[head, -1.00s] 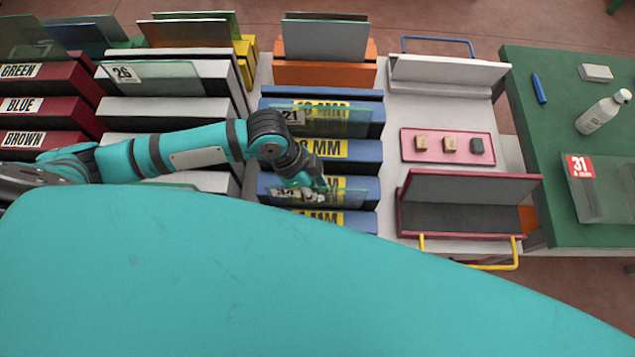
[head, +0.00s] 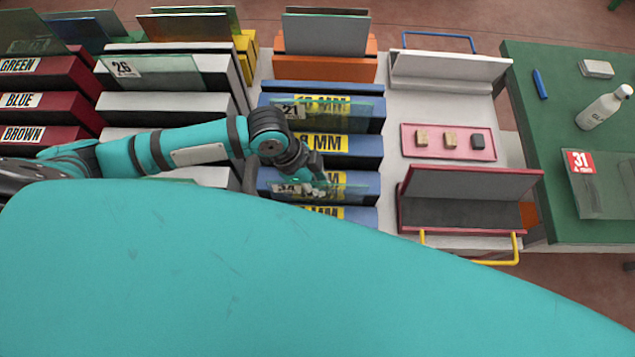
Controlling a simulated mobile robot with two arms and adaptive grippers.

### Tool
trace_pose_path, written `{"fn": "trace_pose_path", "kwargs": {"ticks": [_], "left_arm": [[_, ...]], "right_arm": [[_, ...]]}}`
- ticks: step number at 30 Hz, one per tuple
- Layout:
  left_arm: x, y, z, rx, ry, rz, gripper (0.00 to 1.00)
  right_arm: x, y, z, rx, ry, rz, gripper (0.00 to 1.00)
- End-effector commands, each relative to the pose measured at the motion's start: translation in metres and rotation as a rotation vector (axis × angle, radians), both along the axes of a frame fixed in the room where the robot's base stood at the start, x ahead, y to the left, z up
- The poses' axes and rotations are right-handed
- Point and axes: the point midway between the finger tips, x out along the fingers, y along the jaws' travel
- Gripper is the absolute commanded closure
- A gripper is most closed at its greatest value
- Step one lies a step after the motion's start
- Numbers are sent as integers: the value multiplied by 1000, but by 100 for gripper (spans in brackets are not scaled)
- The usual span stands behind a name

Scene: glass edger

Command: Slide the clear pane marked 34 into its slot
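The clear pane marked 34 (head: 345,188) is upright or nearly so at the blue rack (head: 363,173), by its lower slots. Its dark 34 label shows at its left end. I cannot tell whether its lower edge is seated in a slot. My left gripper (head: 311,184) is at the pane, reaching over its top edge from behind. Its fingertips are small and partly hidden, so I cannot tell whether they are shut on the glass. Yellow thickness labels on the rack show partly behind the pane. My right gripper is not in view.
A clear pane marked 21 (head: 340,112) stands in an upper slot of the blue rack. A white rack with pane 26 (head: 175,70) lies to the left. A pink tray (head: 409,152) with small blocks and a red-edged holder (head: 470,184) lie right. Pane 31 (head: 610,190) is on the green table.

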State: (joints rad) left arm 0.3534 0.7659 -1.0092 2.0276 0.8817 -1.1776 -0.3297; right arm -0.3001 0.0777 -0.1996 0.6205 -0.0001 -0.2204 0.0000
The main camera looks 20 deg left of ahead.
Motion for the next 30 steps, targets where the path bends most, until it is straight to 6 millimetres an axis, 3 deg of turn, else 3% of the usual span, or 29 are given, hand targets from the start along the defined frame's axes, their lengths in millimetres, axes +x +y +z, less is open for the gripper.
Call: {"fn": "trace_pose_path", "kwargs": {"ticks": [29,30], "left_arm": [[0,-1,-10,-2,-1,-1,100],[0,-1,-10,-2,-1,-1,93]], "right_arm": [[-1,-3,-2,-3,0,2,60],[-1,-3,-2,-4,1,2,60]]}}
